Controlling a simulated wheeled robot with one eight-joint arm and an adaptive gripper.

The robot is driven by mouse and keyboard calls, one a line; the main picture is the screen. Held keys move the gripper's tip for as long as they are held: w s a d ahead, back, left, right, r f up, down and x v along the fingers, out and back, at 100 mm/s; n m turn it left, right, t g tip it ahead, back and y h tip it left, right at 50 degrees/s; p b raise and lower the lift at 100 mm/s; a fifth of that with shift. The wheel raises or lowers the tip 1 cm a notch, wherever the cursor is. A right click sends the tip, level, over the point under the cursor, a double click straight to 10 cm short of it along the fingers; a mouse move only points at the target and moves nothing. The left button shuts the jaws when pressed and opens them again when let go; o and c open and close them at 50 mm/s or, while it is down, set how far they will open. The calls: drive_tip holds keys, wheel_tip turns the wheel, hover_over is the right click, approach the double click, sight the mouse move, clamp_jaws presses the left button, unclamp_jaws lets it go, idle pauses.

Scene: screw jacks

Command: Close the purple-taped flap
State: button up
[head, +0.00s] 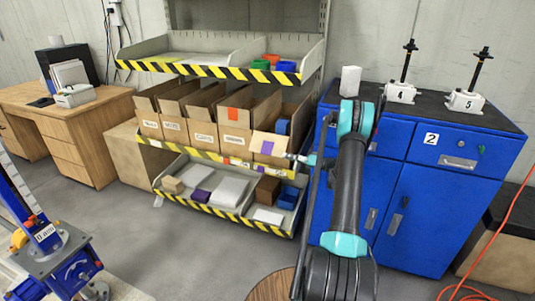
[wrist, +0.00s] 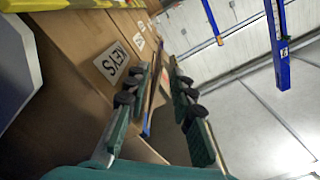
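The purple-taped flap (head: 262,146) belongs to the rightmost open cardboard box on the middle shelf. It stands out at the front of that box, its purple tape facing outward. My gripper (head: 301,159) is at the right end of this box, close to the flap. In the wrist view my gripper (wrist: 161,68) has its fingers apart. A thin brown panel with a blue-purple edge (wrist: 148,125) shows edge-on between them, nearer the left finger; it looks like the flap. I cannot tell whether a finger touches it.
Several more open boxes (head: 190,133) stand left of it, one with orange tape. A lower tray (head: 222,212) and an upper shelf (head: 180,68) have striped edges. A blue cabinet (head: 420,200) stands close on the right, with jacks on top.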

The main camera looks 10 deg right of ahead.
sight(268, 152)
drive_tip(key=x, duration=1.1)
drive_tip(key=shift+a, duration=0.1)
clamp_jaws()
